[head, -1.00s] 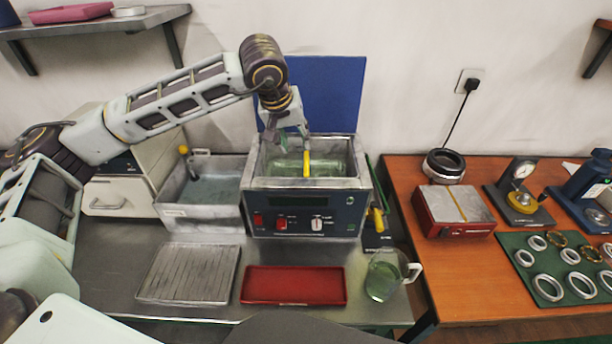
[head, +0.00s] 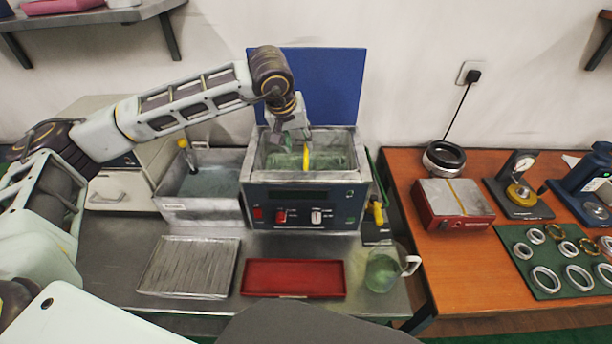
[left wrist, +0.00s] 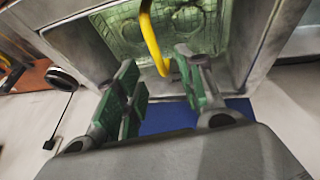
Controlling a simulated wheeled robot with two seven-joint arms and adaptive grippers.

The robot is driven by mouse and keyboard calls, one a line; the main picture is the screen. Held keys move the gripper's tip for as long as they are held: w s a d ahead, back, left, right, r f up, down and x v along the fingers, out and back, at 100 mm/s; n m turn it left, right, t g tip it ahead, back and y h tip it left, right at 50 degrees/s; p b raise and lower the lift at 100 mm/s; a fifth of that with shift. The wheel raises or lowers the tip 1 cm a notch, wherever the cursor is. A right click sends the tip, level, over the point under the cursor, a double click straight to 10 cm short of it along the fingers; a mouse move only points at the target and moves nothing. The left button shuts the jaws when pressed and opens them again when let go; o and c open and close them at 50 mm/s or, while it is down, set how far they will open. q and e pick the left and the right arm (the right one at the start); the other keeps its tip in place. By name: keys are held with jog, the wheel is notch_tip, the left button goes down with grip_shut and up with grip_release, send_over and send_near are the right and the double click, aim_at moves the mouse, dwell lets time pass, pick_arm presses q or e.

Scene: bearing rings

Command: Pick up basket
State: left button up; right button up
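The basket (head: 285,160) sits inside the open tank of the blue-fronted cleaner (head: 305,205), in greenish liquid. Its yellow handle (head: 306,158) stands up above it. In the left wrist view the mesh basket (left wrist: 185,22) shows at the top, with the yellow handle (left wrist: 153,42) in front. My left gripper (head: 293,140) is over the tank, close to the handle. In the left wrist view the green-padded fingers of the left gripper (left wrist: 160,82) are spread apart, with the handle between them and a gap on both sides. My right gripper is not in view.
The cleaner's blue lid (head: 325,85) stands open behind the tank. A metal basin (head: 200,213) is to its left. A ribbed tray (head: 190,268), a red tray (head: 293,279) and a jug (head: 383,270) are in front. A wooden table (head: 450,260) with bearing rings is at right.

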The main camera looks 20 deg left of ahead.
aim_at(306, 168)
pick_arm(q)
jog(key=x, duration=0.4)
jog(key=shift+f, duration=0.2)
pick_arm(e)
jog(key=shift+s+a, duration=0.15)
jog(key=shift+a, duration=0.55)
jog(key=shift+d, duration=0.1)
